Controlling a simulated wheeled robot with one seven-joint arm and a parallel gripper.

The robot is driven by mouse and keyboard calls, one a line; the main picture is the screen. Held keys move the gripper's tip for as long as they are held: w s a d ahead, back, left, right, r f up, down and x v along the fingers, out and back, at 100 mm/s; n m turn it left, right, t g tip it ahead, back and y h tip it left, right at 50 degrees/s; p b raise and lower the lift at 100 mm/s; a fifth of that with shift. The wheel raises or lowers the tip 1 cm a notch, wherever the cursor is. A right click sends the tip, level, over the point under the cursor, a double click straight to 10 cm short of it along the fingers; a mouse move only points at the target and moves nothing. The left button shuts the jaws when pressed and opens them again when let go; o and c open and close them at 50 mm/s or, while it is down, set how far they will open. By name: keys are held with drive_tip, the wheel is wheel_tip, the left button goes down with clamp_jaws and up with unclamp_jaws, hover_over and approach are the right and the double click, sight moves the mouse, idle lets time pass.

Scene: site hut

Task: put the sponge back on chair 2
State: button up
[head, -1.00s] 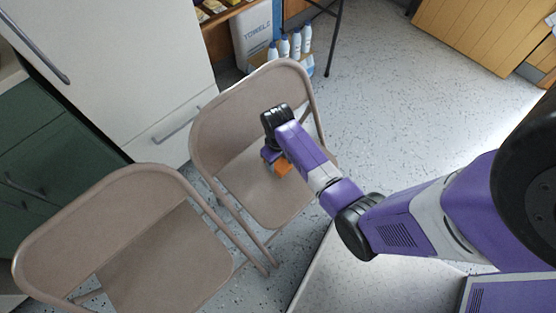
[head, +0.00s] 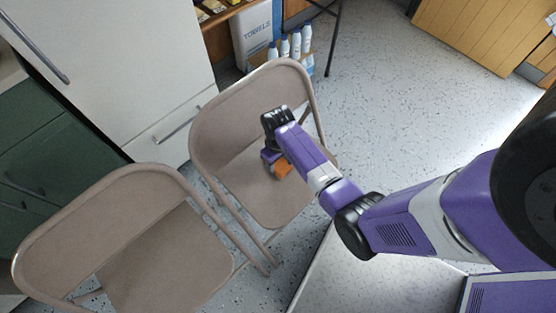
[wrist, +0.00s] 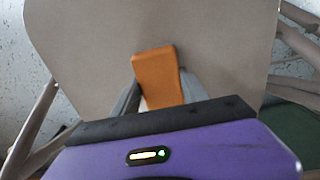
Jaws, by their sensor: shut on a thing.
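The sponge (wrist: 157,75) is an orange block. In the wrist view it is held between the fingers of my gripper (wrist: 154,98), over the beige seat of a folding chair. In the head view the sponge (head: 283,168) shows just below my gripper (head: 273,165), partly hidden by my arm. The farther folding chair (head: 262,200) is under the gripper. I cannot tell whether the sponge touches the seat. A second, nearer folding chair (head: 165,262) stands at the lower left with a bare seat. No number shows on either chair.
A white fridge-like cabinet (head: 120,65) and green drawers (head: 45,150) stand behind the chairs at left. A box of towels (head: 254,35) and several white bottles (head: 290,45) are beyond the farther chair. Speckled floor (head: 400,110) is clear to the right.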

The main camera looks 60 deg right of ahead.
drive_tip(key=o, duration=1.3)
wheel_tip(320, 180, up, 8)
drive_tip(key=shift+f+p, duration=0.1)
drive_tip(key=shift+p, duration=0.85)
